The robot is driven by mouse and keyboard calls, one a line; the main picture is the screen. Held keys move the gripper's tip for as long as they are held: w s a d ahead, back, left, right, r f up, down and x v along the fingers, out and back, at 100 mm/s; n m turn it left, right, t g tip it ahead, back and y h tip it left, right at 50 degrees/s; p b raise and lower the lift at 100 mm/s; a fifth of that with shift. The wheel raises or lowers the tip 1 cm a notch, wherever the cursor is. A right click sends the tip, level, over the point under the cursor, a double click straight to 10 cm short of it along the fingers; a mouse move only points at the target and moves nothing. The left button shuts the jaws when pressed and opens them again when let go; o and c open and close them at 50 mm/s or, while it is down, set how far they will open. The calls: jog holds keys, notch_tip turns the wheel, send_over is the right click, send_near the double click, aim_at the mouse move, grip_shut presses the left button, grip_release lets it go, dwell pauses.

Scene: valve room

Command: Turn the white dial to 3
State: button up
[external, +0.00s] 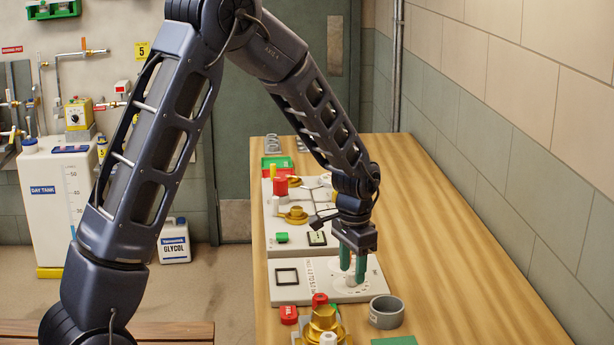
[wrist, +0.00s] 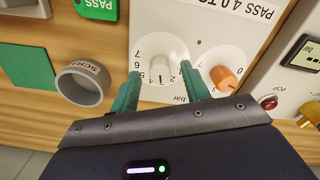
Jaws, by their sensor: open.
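The white dial (wrist: 160,72) is a knob on a pale panel (wrist: 150,45) with a printed number scale around it. Its pointer setting is too small to read surely. My gripper (wrist: 162,74) is open, with one green finger on each side of the knob; I cannot tell whether either touches it. In the external view my gripper (external: 353,264) points straight down over the panel (external: 320,294), at the dial, which the fingers partly hide. An orange dial (wrist: 226,78) with its own scale sits just right of the right finger in the wrist view.
A grey cup marked SCRAP (external: 386,312) stands beside the panel, with a green square (external: 395,341) near it. Brass and red fittings (external: 322,322) stand at the front. Another fitting board (external: 300,235) lies farther back. The bench's right side (external: 450,260) is clear.

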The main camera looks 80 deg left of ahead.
aim_at(353, 273)
notch_tip(353, 273, up, 10)
dwell(0.4)
jog(key=shift+f, duration=0.1)
jog(key=s+d+r+m+t, duration=0.1)
jog(key=s+d+r, duration=0.2)
jog(key=d+r, duration=0.6)
jog(key=s+d+r+m+t, duration=0.15)
jog(key=d+r, duration=0.35)
jog(key=d, duration=0.8)
jog(key=s+d+r+m+t, duration=0.2)
jog(key=s+d+r, duration=0.1)
jog(key=s+d, duration=1.4)
jog(key=shift+s+r, duration=0.2)
jog(key=shift+s, duration=0.85)
